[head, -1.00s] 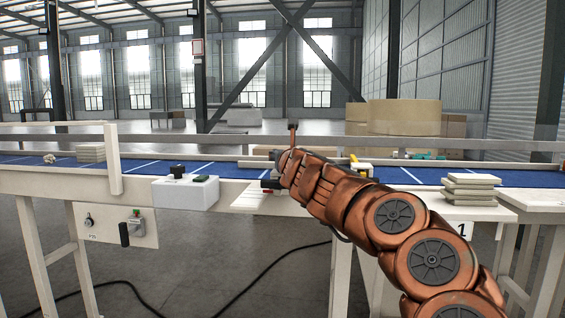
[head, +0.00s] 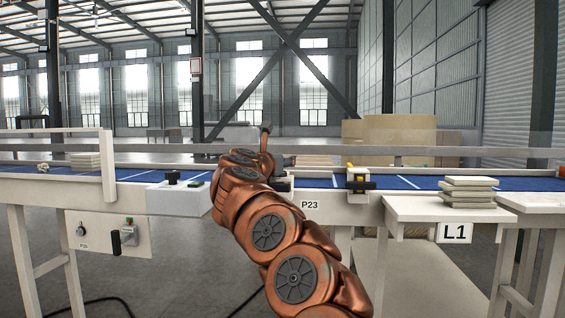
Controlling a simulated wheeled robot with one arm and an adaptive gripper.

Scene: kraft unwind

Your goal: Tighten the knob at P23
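The P23 label (head: 310,204) is on the front face of the conveyor, just right of my arm. A yellow and black fitting (head: 359,180) stands on a white block at the conveyor edge, right of that label. It has a dark bar across its front; I cannot tell whether it is the knob. My copper arm rises from the bottom centre and covers the conveyor edge left of the label. Dark parts show beside the arm's far end, but my gripper's fingers cannot be made out. What they touch or hold is hidden.
A white control box (head: 178,198) with a black knob sits left of my arm. Below it hangs a panel (head: 100,236) with a black handle. At the right, grey slabs (head: 468,191) are stacked on a white side table (head: 415,210) marked L1. Blue belt runs behind.

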